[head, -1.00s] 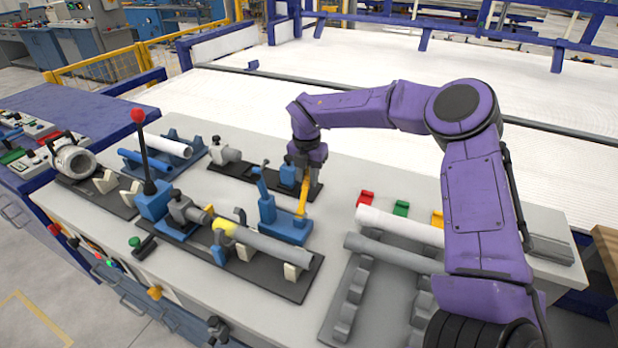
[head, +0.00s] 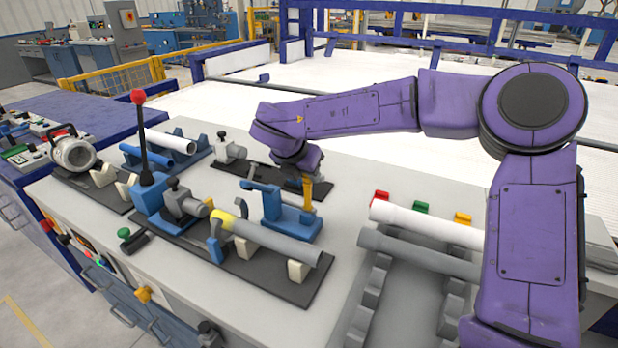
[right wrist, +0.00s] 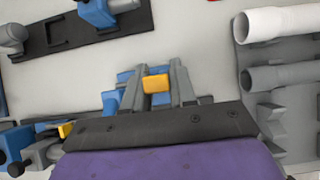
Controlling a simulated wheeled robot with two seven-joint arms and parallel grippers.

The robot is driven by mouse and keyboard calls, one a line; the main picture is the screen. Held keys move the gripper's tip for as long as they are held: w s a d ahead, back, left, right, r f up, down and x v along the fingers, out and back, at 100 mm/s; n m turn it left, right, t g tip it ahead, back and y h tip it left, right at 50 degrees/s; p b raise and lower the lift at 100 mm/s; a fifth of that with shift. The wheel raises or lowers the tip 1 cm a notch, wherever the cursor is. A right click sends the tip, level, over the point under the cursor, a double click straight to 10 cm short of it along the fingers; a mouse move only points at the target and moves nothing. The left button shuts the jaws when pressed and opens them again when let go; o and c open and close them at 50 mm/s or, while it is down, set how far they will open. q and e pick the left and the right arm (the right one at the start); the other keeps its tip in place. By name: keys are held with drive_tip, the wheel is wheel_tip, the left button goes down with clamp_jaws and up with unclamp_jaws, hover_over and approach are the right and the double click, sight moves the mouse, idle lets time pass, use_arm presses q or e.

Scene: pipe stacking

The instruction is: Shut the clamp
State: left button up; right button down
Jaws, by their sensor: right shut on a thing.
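The clamp (head: 290,222) is a blue toggle clamp on the bench, beside the black pipe fixture. Its blue arm (head: 262,187) lies close to level, pointing left. Its orange-yellow handle (head: 308,196) stands upright at the clamp's right side. My right gripper (head: 306,177) is above the clamp, shut on the handle. In the right wrist view the yellow handle top (right wrist: 156,83) sits between the two grey fingers, with blue clamp parts (right wrist: 111,103) partly hidden behind them. My left gripper is not in view.
A grey pipe with a yellow end (head: 275,240) rests on the black fixture (head: 290,287) in front. A red-knobbed lever (head: 142,140) stands at left. A white pipe (head: 425,223) and a grey pipe (head: 415,252) lie on a rack at right. Bare bench lies between fixture and rack.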

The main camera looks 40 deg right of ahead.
idle(0.4)
drive_tip(key=c, duration=1)
unclamp_jaws()
